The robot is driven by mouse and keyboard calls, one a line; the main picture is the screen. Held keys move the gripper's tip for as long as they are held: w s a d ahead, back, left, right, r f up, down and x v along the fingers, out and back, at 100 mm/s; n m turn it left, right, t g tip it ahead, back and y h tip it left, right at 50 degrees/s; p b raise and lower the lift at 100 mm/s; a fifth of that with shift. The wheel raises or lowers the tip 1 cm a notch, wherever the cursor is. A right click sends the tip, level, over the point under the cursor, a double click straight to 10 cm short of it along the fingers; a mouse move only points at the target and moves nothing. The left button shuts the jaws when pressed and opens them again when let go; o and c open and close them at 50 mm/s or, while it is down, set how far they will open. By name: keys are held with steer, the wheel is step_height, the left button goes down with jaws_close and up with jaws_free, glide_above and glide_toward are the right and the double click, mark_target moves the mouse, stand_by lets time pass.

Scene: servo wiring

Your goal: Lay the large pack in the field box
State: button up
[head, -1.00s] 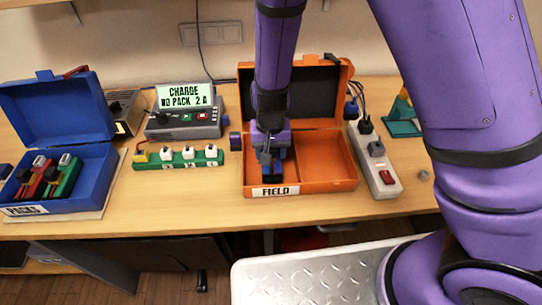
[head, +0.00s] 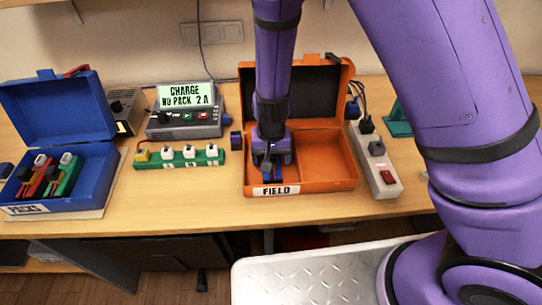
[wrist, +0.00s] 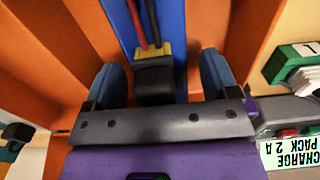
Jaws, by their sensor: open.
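The field box (head: 330,187) is an open orange case with a black-lined lid and a FIELD label. My gripper (head: 271,163) is down in its left compartment. In the wrist view a long blue pack (wrist: 173,22) lies between the orange walls (wrist: 205,22), with a black block, a yellow connector (wrist: 153,50) and red and black leads on top. My gripper (wrist: 163,78) is open, one finger on each side of the pack, with a visible gap at each finger. In the head view the gripper hides most of the pack.
The blue PACKS case (head: 95,165) at left holds a red pack (head: 38,180) and a green pack (head: 65,175). The charger (head: 185,122) reads NO PACK. A green strip (head: 180,160) stands left of the field box, a power strip (head: 375,160) right. The box's right compartment is empty.

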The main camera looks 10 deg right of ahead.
step_height(320, 180, up, 11)
steer(key=shift+r, duration=0.15)
steer(key=shift+d+r, duration=0.1)
steer(key=shift+r, duration=0.5)
steer(key=s+d+r+t+y, duration=0.2)
steer(key=s+d+r, duration=0.2)
steer(key=d+r, duration=1.1)
steer(key=s+d+r+t+h, duration=0.1)
steer(key=s+d+r, duration=0.3)
steer(key=s, duration=0.3)
steer(key=s+d+r+t+h, duration=0.1)
steer(key=s+d+r+t, duration=0.1)
steer(key=s+d+r, duration=0.3)
steer(key=shift+s+d+r, duration=0.2)
steer(key=shift+s+r, duration=0.8)
steer(key=shift+s, duration=0.3)
